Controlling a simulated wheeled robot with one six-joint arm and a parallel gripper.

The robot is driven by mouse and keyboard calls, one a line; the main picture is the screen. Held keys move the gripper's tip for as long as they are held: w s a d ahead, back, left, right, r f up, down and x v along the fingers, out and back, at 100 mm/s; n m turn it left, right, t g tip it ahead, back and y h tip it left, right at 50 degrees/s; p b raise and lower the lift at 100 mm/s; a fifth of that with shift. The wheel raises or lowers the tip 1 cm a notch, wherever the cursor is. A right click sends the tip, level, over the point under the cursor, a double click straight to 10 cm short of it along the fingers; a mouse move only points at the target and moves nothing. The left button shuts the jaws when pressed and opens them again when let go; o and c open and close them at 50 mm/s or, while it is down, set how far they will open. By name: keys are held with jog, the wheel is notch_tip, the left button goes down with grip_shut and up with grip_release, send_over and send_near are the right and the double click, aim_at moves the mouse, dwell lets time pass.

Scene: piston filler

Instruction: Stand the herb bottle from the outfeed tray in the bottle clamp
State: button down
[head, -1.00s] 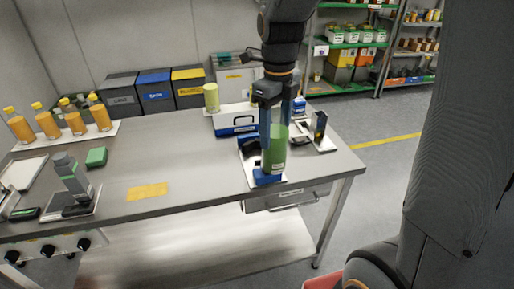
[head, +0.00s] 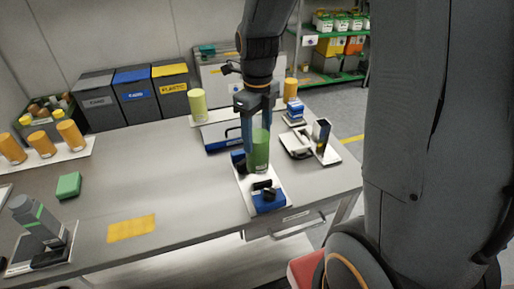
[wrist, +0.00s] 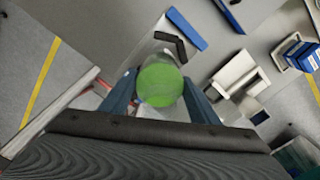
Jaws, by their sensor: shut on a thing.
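The green herb bottle (head: 261,152) is upright between the fingers of my gripper (head: 260,148), which is shut on it. In the head view it is over or at the bottle clamp (head: 269,200), a white plate with blue and black blocks at the bench's right front. Whether its bottom touches the plate is not clear. In the wrist view the bottle's round green top (wrist: 160,85) is between the two blue fingers (wrist: 160,97) and hides what is below. A white tray with a pale green bottle (head: 197,106) on it is at the back.
A blue case (head: 222,140) lies behind the clamp. A white device (head: 296,144) and a dark upright block (head: 321,133) stand to its right. A grey device (head: 38,221), a green block (head: 68,186) and orange bottles (head: 71,135) are at left.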

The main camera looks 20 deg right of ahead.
aim_at(257, 118)
jog(key=shift+f+p, duration=0.55)
jog(key=shift+f, duration=1.9)
jog(key=c, duration=0.7)
grip_release()
jog(key=shift+o, duration=0.2)
notch_tip(257, 118, up, 12)
jog(key=b, duration=0.3)
jog(key=shift+r, duration=0.2)
